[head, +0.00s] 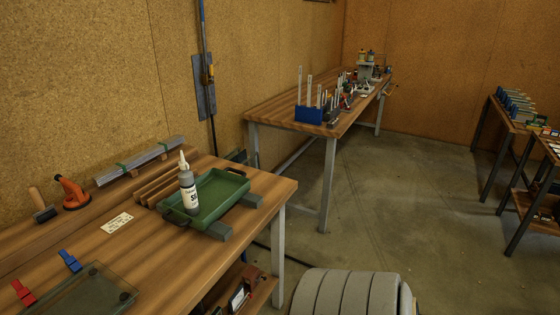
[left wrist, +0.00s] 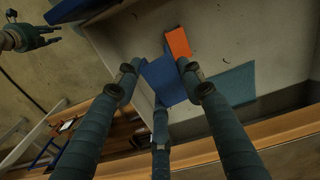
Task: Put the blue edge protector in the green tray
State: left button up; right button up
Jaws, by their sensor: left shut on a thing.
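Neither gripper shows in the head view.
An orange piece (left wrist: 178,42) and a teal piece (left wrist: 229,84) are in the pale box. The white bottle (head: 188,192), wood strips (head: 160,188), red clip (head: 24,291) and blue clip (head: 69,260) are on the workbench.

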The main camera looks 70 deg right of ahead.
aim_at(222, 191)
jog(key=l+z, duration=0.35)
jog(key=l, duration=0.2)
jog(key=l+z, duration=0.3)
jog(key=l, duration=0.25)
jog(key=i+l+z, duration=0.2)
jog(key=l+z, duration=0.15)
jog(key=l, duration=0.15)
